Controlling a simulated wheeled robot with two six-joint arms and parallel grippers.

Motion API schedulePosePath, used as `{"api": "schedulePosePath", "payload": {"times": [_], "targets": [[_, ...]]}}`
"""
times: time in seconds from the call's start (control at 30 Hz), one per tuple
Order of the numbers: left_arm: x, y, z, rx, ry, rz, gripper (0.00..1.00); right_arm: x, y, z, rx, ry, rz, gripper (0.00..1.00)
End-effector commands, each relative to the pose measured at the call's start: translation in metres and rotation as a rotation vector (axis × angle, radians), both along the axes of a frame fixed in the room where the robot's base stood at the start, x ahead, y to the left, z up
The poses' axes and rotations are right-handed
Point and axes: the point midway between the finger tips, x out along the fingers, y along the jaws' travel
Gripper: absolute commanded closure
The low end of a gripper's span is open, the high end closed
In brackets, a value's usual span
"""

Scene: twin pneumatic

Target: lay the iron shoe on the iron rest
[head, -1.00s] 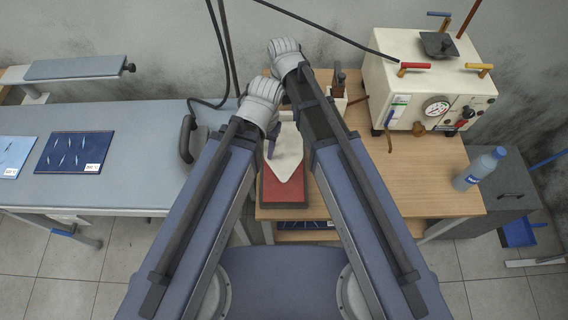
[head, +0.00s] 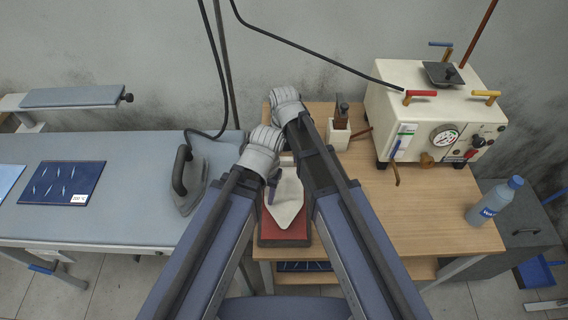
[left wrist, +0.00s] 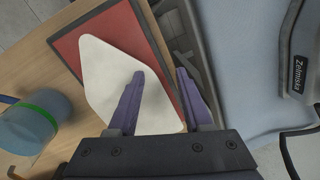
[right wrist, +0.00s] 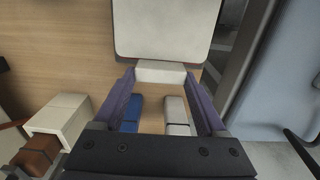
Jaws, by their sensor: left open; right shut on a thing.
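The iron shoe, a white plate with a pointed tip (head: 287,203), is over the iron rest, a red pad in a dark frame (head: 284,238) at the table's front left. My right gripper (right wrist: 163,82) is shut on the shoe's narrow rear tab. The shoe (right wrist: 167,28) covers nearly all of the rest in the right wrist view; whether they touch I cannot tell. My left gripper (left wrist: 160,78) is open and empty, with one finger over the shoe (left wrist: 115,65) and the other beside the rest (left wrist: 80,45). In the head view my arms partly hide the shoe.
A corded iron (head: 190,180) stands on the grey ironing board (head: 130,222) at left. A white machine (head: 425,118), a bottle (head: 495,201) and a small holder (head: 338,136) stand at right. The wooden table (head: 425,210) is clear in its middle.

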Motion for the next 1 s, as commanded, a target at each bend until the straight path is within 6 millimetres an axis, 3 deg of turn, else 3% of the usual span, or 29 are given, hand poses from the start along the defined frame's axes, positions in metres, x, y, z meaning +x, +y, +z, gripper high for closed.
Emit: {"api": "schedulePosePath", "payload": {"times": [0.03,0.2,0.63,0.67,0.87,1.0], "targets": [[0.000,0.000,-0.012,0.000,0.000,0.000,0.50,0.000,0.000,-0.012,0.000,0.000,0.000,0.83],[0.000,0.000,-0.030,0.000,0.000,0.000,0.50,0.000,0.000,-0.030,0.000,0.000,0.000,0.83],[0.000,0.000,-0.033,0.000,0.000,0.000,0.50,0.000,0.000,-0.033,0.000,0.000,0.000,0.83],[0.000,0.000,-0.032,0.000,0.000,0.000,0.50,0.000,0.000,-0.032,0.000,0.000,0.000,0.24],[0.000,0.000,-0.031,0.000,0.000,0.000,0.50,0.000,0.000,-0.031,0.000,0.000,0.000,0.01],[0.000,0.000,-0.031,0.000,0.000,0.000,0.50,0.000,0.000,-0.031,0.000,0.000,0.000,0.00]]}}
